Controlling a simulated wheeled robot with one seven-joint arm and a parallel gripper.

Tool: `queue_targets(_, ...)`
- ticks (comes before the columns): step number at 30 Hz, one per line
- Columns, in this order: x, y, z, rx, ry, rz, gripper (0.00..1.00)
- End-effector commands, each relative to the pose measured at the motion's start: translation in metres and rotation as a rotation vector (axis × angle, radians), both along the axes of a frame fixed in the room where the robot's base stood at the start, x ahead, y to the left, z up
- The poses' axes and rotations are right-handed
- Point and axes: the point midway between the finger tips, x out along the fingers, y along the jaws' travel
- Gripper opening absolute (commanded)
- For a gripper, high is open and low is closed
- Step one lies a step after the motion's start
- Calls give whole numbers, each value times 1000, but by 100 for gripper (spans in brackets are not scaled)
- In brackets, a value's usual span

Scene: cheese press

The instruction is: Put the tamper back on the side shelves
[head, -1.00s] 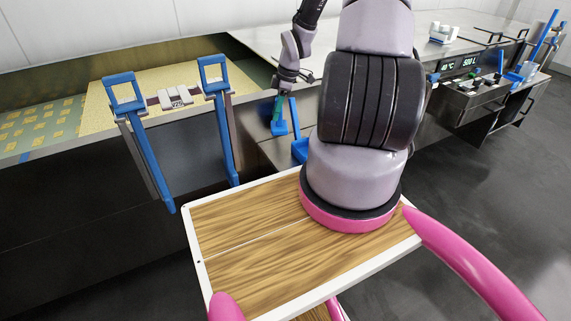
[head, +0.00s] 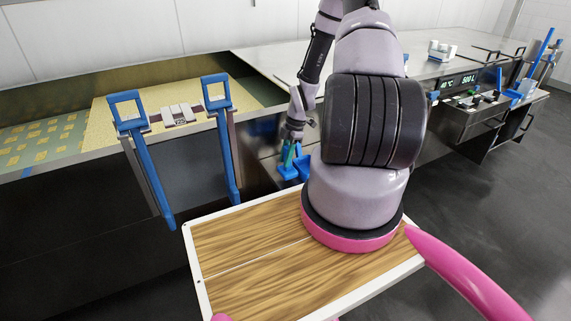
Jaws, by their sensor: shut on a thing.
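My gripper (head: 290,141) is at mid-picture, at the front side of the steel bench. It is shut on a small tool with a green handle and a blue foot, which looks like the tamper (head: 286,167). The tamper hangs foot down, in front of a dark steel side section (head: 262,157) that seems to be the side shelves. Another blue piece (head: 301,167) is right beside the tamper's foot. I cannot tell whether the two touch or whether the foot rests on a shelf. My own arm hides the area to the right.
A vat (head: 60,140) with yellow blocks is at the left. Two blue-handled levers (head: 148,160) (head: 226,138) hang over its front. A control panel (head: 467,84) and more blue tools (head: 540,55) are at the right. The dark floor at the right is clear.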

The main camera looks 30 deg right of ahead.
Motion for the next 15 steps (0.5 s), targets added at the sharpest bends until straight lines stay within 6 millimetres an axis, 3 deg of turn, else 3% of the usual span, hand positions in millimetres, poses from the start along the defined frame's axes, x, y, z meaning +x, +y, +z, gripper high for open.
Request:
queue_targets(5,0,1,-23,1,1,1,0)
queue_targets(15,0,1,-26,1,1,1,0)
